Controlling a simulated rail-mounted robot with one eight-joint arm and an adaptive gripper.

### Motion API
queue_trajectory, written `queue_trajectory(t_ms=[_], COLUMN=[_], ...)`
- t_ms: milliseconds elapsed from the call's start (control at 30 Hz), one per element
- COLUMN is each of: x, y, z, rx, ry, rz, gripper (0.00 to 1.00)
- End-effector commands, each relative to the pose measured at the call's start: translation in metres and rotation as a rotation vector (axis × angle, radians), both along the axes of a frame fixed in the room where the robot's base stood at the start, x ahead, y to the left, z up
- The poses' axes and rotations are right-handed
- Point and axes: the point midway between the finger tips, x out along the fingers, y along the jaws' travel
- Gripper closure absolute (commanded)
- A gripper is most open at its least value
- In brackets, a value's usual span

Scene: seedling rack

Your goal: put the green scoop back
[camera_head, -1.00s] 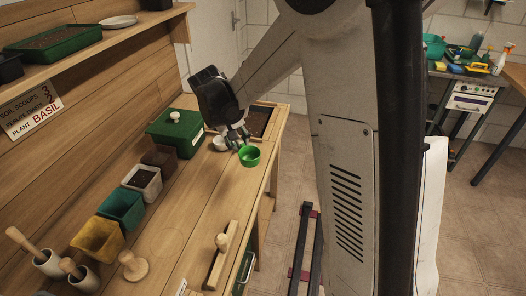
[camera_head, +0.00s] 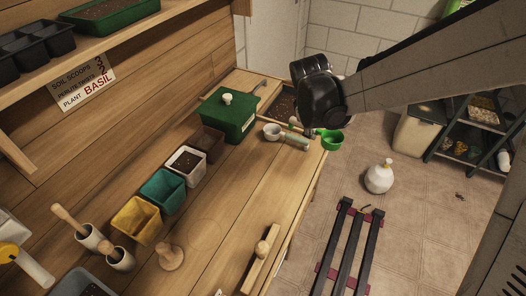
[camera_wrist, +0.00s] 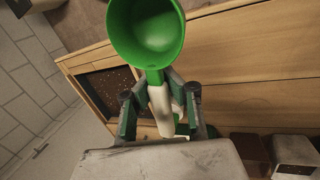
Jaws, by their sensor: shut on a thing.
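The green scoop (camera_head: 332,140) shows at the right edge of the bench in the head view, with its cup open upward. In the wrist view the green scoop (camera_wrist: 148,35) fills the top middle, and its pale handle lies between the fingers. My gripper (camera_head: 314,132) is shut on that handle; the fingers (camera_wrist: 160,100) sit on either side of it. A white scoop (camera_head: 272,131) with a pale green handle lies on the bench just left of my gripper.
A soil bin (camera_head: 283,104) is at the bench's far end, beside a lidded green box (camera_head: 229,118). Several small pots line the wall side, including a teal pot (camera_head: 162,190). A wooden float (camera_head: 261,257) lies near the front edge.

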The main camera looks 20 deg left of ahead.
Motion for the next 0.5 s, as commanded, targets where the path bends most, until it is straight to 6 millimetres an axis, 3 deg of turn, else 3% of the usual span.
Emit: queue_trajectory(t_ms=[33,200,333,500], x=[-0.008,-0.038,-0.064,-0.089], y=[0.031,0.119,0.170,0.211], z=[0.002,0.005,0.008,0.011], rx=[0.002,0.001,-0.001,-0.001], ry=[-0.001,0.001,0.001,0.001], rz=[0.113,0.478,0.704,0.888], gripper=[1.00,1.00,1.00,1.00])
